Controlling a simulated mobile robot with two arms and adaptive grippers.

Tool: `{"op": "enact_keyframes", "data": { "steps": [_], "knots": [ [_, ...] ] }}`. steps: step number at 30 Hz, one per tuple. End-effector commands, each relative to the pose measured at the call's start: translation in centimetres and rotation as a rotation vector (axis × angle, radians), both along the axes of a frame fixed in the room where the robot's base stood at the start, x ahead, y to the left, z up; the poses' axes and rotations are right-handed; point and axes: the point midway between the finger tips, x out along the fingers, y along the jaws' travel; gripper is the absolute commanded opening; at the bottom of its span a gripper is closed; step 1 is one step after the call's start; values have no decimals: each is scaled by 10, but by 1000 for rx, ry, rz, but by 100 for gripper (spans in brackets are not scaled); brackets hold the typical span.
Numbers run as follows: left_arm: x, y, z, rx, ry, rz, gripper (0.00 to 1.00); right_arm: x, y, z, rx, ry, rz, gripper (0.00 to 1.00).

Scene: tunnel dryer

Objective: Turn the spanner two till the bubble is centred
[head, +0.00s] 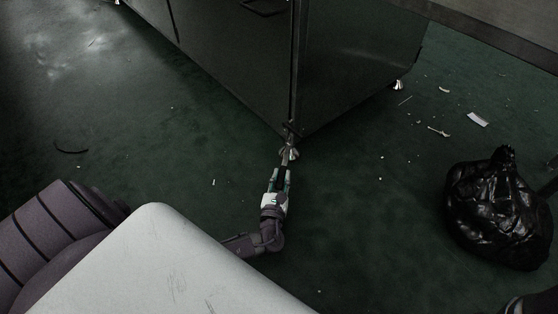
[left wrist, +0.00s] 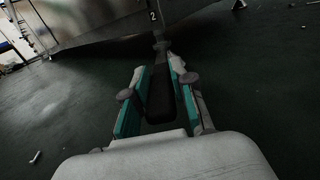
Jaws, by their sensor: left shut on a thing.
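My left gripper (head: 281,181) is low over the floor at the near corner of the dark metal cabinet (head: 355,70). It is shut on the dark handle of the spanner (left wrist: 161,93), which lies between its teal-lined fingers in the left wrist view. The spanner's head reaches the levelling foot (head: 289,152) under the corner; whether it sits fully around the nut I cannot tell. I see no bubble level in either view. My right gripper is not in view.
A black rubbish bag (head: 497,210) stands on the floor at the right. Paper scraps (head: 477,119) and other litter lie right of the cabinet. Another foot (head: 398,85) shows at the cabinet's right. The green floor around my gripper is mostly clear.

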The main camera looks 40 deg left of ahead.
Motion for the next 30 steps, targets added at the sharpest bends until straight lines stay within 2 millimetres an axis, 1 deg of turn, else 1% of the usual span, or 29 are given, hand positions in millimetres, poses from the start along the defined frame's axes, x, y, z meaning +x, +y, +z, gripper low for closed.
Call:
{"op": "enact_keyframes", "data": {
  "steps": [1, 10, 11, 12, 15, 22, 25, 28, 30],
  "knots": [
    [2, -6, 0, -2, 0, -11, 0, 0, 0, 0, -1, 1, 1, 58],
    [2, -6, 0, -4, 1, -12, 0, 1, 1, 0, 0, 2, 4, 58],
    [2, -6, 0, -4, 1, -12, 29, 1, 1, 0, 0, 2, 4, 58],
    [2, -6, 0, -4, 1, -12, 36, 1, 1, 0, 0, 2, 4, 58],
    [2, -5, 0, -3, 0, -9, 50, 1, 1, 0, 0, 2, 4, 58],
    [1, -2, 0, -2, 0, -5, 50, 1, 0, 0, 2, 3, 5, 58],
    [-2, -4, 0, -1, 1, -4, 50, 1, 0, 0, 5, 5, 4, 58],
    [-13, -8, -1, -2, 2, -5, 50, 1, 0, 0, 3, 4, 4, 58],
    [-24, -14, -1, -3, 3, -6, 50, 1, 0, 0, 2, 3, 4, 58]
  ]
}}
